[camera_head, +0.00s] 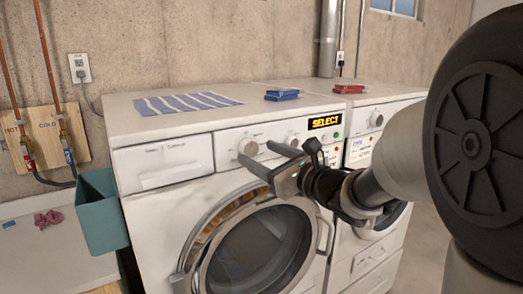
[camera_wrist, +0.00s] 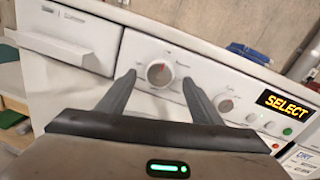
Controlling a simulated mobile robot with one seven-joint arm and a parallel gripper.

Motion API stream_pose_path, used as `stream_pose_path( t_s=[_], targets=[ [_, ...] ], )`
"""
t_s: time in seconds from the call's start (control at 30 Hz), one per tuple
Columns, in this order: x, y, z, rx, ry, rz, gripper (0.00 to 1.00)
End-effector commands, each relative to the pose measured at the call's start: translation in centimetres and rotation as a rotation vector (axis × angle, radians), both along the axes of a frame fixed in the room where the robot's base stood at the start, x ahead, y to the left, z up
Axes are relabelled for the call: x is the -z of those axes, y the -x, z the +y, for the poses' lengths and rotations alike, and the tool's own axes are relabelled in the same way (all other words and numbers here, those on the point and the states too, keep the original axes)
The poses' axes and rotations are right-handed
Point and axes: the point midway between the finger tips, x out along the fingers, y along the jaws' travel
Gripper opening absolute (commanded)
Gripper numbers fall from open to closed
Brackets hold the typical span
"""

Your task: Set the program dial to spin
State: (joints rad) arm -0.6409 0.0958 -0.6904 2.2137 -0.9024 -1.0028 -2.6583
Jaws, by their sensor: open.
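The washing machine (camera_head: 160,190) has a round white dial (camera_head: 248,147) on its control panel, with a red mark and small labels around it. This larger dial (camera_wrist: 159,77) sits between my fingertips in the wrist view. The labels are too small to read. A smaller dial (camera_wrist: 225,105) is to its right. A display (camera_head: 325,121) reads SELECT in yellow. My gripper (camera_head: 259,154) is open and empty in front of the panel, its fingers on either side of the larger dial. I cannot tell whether they touch it.
The detergent drawer (camera_head: 162,163) is shut, left of the dials. The round door (camera_head: 255,250) is below. A striped cloth (camera_head: 186,103), a blue item (camera_head: 282,94) and a red item (camera_head: 349,88) lie on top. A teal bin (camera_head: 100,212) hangs at the left. Another machine stands at the right.

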Motion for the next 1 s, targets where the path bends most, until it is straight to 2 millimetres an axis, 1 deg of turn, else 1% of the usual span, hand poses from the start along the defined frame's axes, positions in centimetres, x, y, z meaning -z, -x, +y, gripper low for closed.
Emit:
stream_pose_path(
  t_s=[0.03,0.1,0.2,0.53,0.57,0.6,0.8,1.0],
  targets=[
    [0.0,-0.6,0.5,-0.001,0.002,0.0,0.59],
    [0.0,-1.3,1.0,-0.001,0.002,0.001,0.59],
    [0.0,-1.9,1.4,0.0,0.001,0.001,0.59],
    [0.0,-2.1,1.7,0.001,-0.001,0.0,0.59],
    [0.0,-2.1,1.7,0.001,-0.001,0.0,0.58],
    [0.0,-2.1,1.7,0.001,-0.001,0.0,0.51],
    [0.0,-2.1,1.6,0.001,-0.001,0.0,0.18],
    [0.1,-2.1,1.6,0.002,-0.011,0.007,0.18]
  ],
)
